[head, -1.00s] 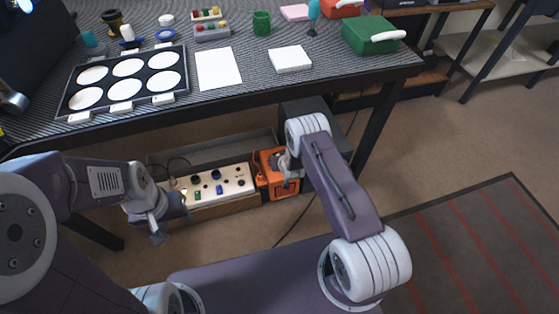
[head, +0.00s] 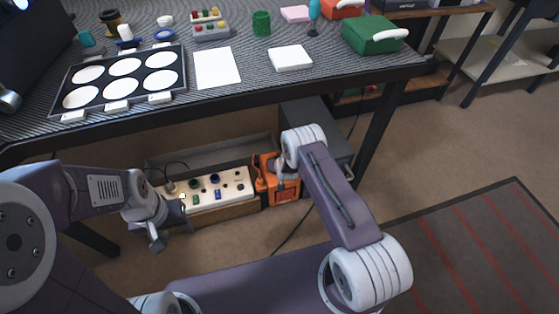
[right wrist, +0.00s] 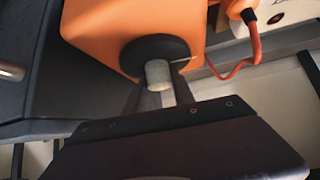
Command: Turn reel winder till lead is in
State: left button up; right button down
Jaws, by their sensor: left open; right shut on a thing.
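The orange reel (head: 285,190) stands on the floor under the table, at the right end of the panel board. It fills the top of the right wrist view (right wrist: 130,25), with a black round hub (right wrist: 150,50) and a pale grey winder knob (right wrist: 157,74). My right gripper (right wrist: 157,92) is shut on the knob, one finger on each side. In the head view my right wrist hides most of this contact. An orange lead (right wrist: 249,50) hangs out beside the reel and runs towards the panel. My left gripper (head: 170,222) is open and empty, left of the panel.
The pale panel board (head: 228,186) with knobs and switches lies left of the reel. The table edge (head: 300,88) overhangs both, and a table leg (head: 378,130) is to the right. Floor in front is clear.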

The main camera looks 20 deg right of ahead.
jog(key=shift+w+m+h+b, duration=0.15)
jog(key=shift+m+h+b, duration=0.35)
jog(key=shift+m+h, duration=0.6)
jog(key=shift+m+g+h, duration=0.4)
jog(key=shift+m+g, duration=0.1)
jog(key=shift+m, duration=0.3)
jog(key=c, duration=1.1)
grip_release()
jog(key=shift+o, duration=0.2)
jog(key=p+v, duration=0.5)
jog(key=v, duration=0.4)
jog(key=shift+p, duration=0.4)
